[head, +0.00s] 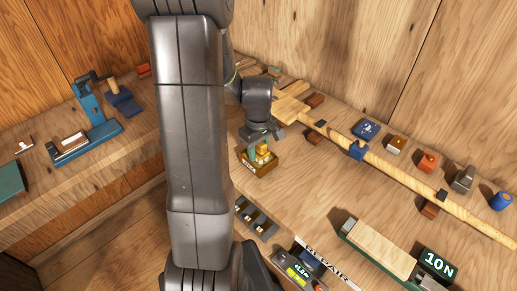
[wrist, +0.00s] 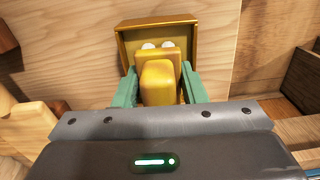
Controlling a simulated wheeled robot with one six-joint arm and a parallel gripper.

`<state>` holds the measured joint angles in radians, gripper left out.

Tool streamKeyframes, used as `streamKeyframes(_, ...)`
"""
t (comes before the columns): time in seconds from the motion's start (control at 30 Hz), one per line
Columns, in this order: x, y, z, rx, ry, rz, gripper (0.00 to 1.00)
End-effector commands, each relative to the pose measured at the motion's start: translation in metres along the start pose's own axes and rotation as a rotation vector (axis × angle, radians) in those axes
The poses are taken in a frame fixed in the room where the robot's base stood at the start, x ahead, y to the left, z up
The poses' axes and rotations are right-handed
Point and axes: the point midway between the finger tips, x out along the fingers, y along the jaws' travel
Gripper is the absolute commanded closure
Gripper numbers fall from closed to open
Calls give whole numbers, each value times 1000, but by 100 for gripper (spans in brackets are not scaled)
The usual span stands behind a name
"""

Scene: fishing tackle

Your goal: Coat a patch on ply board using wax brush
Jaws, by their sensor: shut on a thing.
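My gripper (head: 262,146) points down at the bench, right of my arm. Its two green fingers show in the wrist view (wrist: 158,90), closed on a yellow-gold block-shaped piece (wrist: 158,82), which I take to be the wax brush. In the head view the yellow piece (head: 263,154) is at the mouth of a small open brown box (head: 258,169). The box shows gold-brown in the wrist view (wrist: 126,42), with two pale round spots beyond the held piece. The brush's lower end is hidden. I cannot single out the ply board with certainty; a pale wood surface (wrist: 70,50) lies around the box.
A long wooden rod (head: 400,185) with a flat wide end (head: 291,104) lies on supports along the back. Several small coloured items stand behind it. A dark slotted holder (head: 256,220), a REPAIR label (head: 327,262) and a 10 N block (head: 438,266) are in front.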

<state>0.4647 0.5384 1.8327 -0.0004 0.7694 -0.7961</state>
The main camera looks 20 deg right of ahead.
Motion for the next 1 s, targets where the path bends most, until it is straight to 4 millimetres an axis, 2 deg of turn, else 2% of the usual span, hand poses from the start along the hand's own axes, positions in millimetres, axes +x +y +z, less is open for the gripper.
streamKeyframes(0.37, -1, -1, 1, 1, -2, -4, 80)
streamKeyframes(1.0, -53, 0, 0, 0, 0, -1, 80)
